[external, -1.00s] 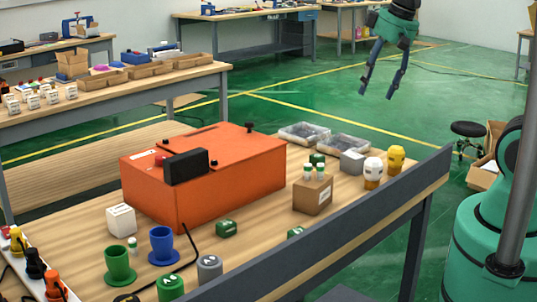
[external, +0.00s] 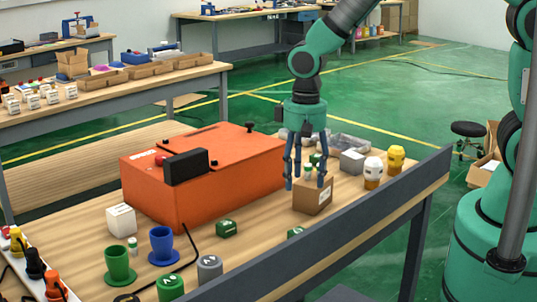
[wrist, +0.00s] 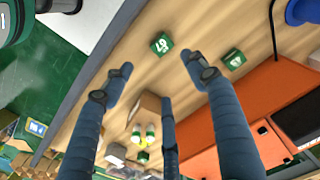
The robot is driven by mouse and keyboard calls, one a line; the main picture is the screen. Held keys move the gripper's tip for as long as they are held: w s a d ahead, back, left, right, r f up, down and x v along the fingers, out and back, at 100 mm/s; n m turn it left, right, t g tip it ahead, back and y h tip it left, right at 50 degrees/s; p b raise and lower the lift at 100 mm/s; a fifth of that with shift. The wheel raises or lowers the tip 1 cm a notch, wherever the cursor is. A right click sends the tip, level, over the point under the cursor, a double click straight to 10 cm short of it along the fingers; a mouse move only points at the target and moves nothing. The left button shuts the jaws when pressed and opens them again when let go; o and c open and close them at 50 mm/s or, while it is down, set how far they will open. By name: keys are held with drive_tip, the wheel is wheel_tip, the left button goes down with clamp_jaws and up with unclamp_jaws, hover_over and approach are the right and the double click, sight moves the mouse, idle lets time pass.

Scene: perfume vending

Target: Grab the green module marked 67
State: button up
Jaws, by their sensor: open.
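A small green cube (wrist: 161,43) with white marking that appears to read 67 sits on the wooden table in the wrist view, nearer the dark table rail. In the external view its top (external: 295,232) shows partly behind the rail. A second green cube (wrist: 234,58) sits nearer the orange box and also shows in the external view (external: 227,228); its marking is hard to read. My gripper (external: 306,182) is open and empty, fingers pointing down around or above the cardboard box. In the wrist view my gripper (wrist: 157,72) has its fingers spread, apart from both cubes.
The cardboard box (external: 312,197) with small green-capped bottles stands close to my fingers. The orange box (external: 240,165) is to the left. The dark rail (external: 350,225) edges the table. Blue (external: 162,245) and green (external: 119,264) cups stand at the front left.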

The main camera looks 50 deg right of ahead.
drive_tip(key=shift+s+a+f, duration=0.1)
drive_tip(key=shift+a+f, duration=0.45)
drive_tip(key=shift+f, duration=0.3)
drive_tip(key=b, duration=0.1)
hover_over(298, 231)
drive_tip(key=shift+d+f, duration=0.1)
drive_tip(key=shift+f, duration=4.15)
drive_tip(key=shift+f+b, duration=0.6)
drive_tip(key=shift+f, duration=2.05)
drive_tip(key=c, duration=1.3)
